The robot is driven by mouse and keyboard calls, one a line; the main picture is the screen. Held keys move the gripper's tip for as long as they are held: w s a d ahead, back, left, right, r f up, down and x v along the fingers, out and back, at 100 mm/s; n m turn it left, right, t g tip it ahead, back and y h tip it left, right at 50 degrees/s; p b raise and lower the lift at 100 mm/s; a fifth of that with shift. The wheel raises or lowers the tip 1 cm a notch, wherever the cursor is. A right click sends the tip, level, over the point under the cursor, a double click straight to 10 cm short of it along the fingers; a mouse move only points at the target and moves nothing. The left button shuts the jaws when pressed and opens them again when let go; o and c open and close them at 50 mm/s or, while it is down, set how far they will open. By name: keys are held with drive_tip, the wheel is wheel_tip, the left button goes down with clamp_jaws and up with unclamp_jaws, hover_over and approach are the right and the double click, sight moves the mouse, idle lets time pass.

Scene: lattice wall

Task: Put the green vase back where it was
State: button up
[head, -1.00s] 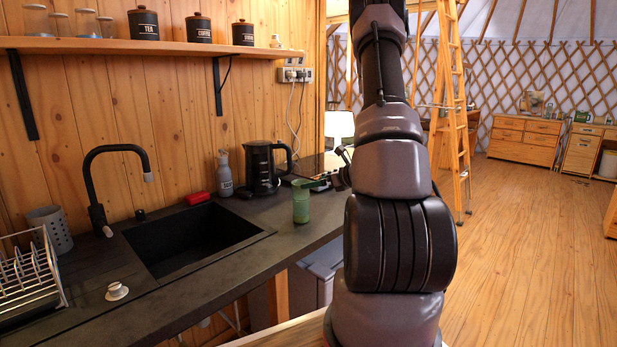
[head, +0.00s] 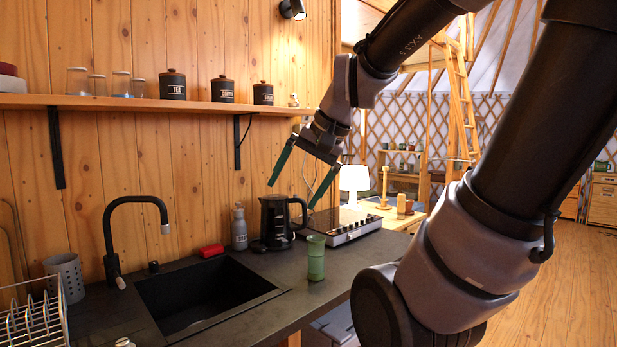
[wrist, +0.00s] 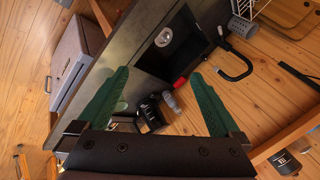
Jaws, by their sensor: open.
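The green vase (head: 316,257) stands upright on the dark counter, near its front edge, right of the sink and in front of the kettle.
A black kettle (head: 275,222), a grey bottle (head: 239,229) and a red sponge (head: 211,250) stand behind the vase. A stove (head: 345,226) lies to its right, the sink (head: 205,297) to its left. A shelf (head: 150,103) with jars runs along the wall.

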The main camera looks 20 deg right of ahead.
drive_tip(key=shift+s+d+r+n+t+h, duration=0.4)
drive_tip(key=shift+s+r+n, duration=0.1)
drive_tip(key=shift+s+n, duration=0.15)
drive_tip(key=shift+s+d+r+n+t+h, duration=0.3)
drive_tip(key=shift+s+r+n+t, duration=0.1)
drive_tip(key=shift+s+r+n, duration=0.15)
idle(0.5)
